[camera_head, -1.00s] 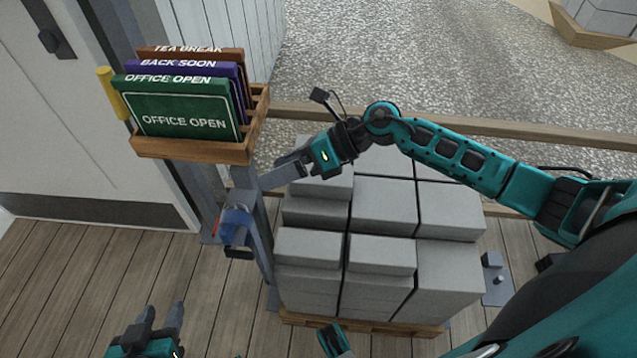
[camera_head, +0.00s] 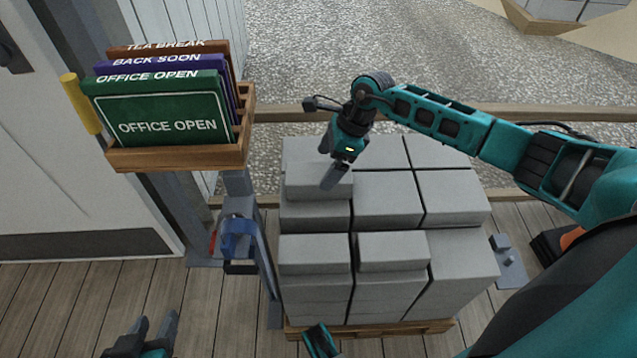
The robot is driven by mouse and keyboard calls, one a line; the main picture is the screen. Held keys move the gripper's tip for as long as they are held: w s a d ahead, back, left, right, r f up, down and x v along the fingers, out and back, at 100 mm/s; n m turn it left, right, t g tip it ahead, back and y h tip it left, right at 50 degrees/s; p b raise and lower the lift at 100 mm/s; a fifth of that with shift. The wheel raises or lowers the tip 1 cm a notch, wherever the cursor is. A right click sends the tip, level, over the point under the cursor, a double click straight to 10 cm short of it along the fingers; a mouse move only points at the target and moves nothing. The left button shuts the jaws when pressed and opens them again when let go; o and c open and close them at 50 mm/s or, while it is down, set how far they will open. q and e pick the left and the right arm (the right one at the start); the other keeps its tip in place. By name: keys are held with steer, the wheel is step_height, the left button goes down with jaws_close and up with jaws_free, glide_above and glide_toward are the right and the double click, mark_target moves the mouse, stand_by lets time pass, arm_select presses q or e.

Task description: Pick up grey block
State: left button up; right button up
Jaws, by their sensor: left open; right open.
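Grey blocks are stacked in several columns on a wooden pallet (camera_head: 420,328). A thin grey block (camera_head: 305,182) lies on top of the left column, in the middle row. Another thin grey block (camera_head: 392,251) lies on top at the front, and a larger grey block (camera_head: 386,200) sits behind it. My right gripper (camera_head: 332,180) is open, pointing down at the right end of the thin left block. Whether its fingers touch the block cannot be told. My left gripper (camera_head: 155,326) is open and empty at the bottom left, low over the floor and apart from the stack.
A wooden rack (camera_head: 180,157) holding a green "OFFICE OPEN" sign (camera_head: 165,119) and other signs stands on a post left of the stack. A blue clamp-like item (camera_head: 238,240) is on the post. A wooden rail (camera_head: 480,112) runs behind. Plank floor (camera_head: 100,300) is clear at left.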

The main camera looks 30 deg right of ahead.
mark_target(320, 172)
steer(key=shift+w+a+f, duration=0.1)
steer(key=shift+a+f, duration=0.15)
steer(key=shift+f, duration=0.4)
steer(key=x, duration=0.1)
steer(key=b+x, duration=0.1)
steer(key=x, duration=0.1)
steer(key=b+x, duration=0.1)
steer(key=shift+w+d+f, duration=0.2)
steer(key=shift+w+f, duration=0.05)
steer(key=shift+f, duration=0.2)
steer(key=c, duration=1.9)
arm_select(q)
steer(key=shift+w+d+f, duration=0.25)
steer(key=shift+f, duration=0.1)
arm_select(e)
steer(key=shift+w, duration=0.15)
jaws_close()
